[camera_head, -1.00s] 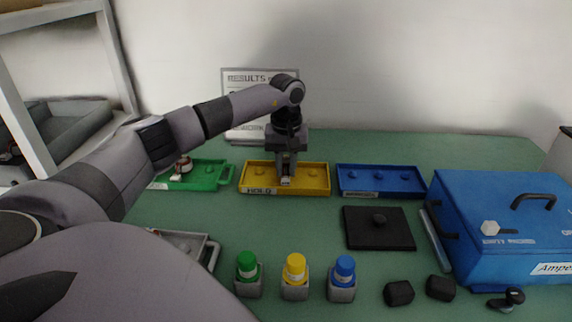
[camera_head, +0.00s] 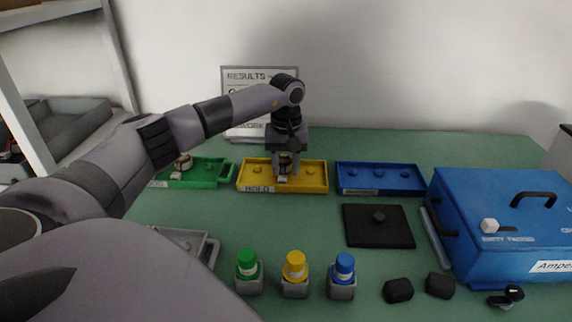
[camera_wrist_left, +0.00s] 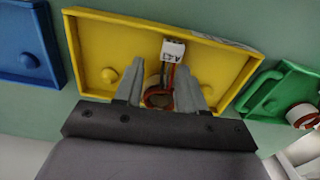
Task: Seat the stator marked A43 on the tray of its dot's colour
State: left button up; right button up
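The stator (camera_wrist_left: 158,97), a ring with red and dark wires, is at the middle of the yellow tray (camera_wrist_left: 95,40), in line with its two visible pegs. Its white tag (camera_wrist_left: 173,50) has small lettering, hard to read; I cannot see a dot. In the head view the stator (camera_head: 285,164) shows over the yellow tray (camera_head: 318,187), labelled HOLD. My left gripper (camera_wrist_left: 161,64) points down with a finger on each side of the stator; the fingers look spread and open. The peg under the stator is hidden. My right gripper is not in view.
A green tray (camera_head: 210,184) holding another stator (camera_head: 183,163) is left; an empty blue tray (camera_head: 405,189) is right. In front are several colour-capped bottles (camera_head: 296,270), a black plate (camera_head: 365,232), black blocks (camera_head: 399,290) and a blue case (camera_head: 480,200). A results board (camera_head: 245,75) stands behind.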

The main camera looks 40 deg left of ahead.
pick_arm(q)
jog(key=shift+r, duration=0.1)
dwell(0.3)
jog(key=shift+r+p, duration=2.1)
jog(key=shift+r, duration=0.4)
jog(key=o, duration=0.5)
jog(key=shift+o, duration=0.2)
jog(key=shift+f, duration=0.1)
notch_tip(320, 180, up, 7)
jog(key=shift+s+d, duration=0.1)
jog(key=shift+d, duration=0.05)
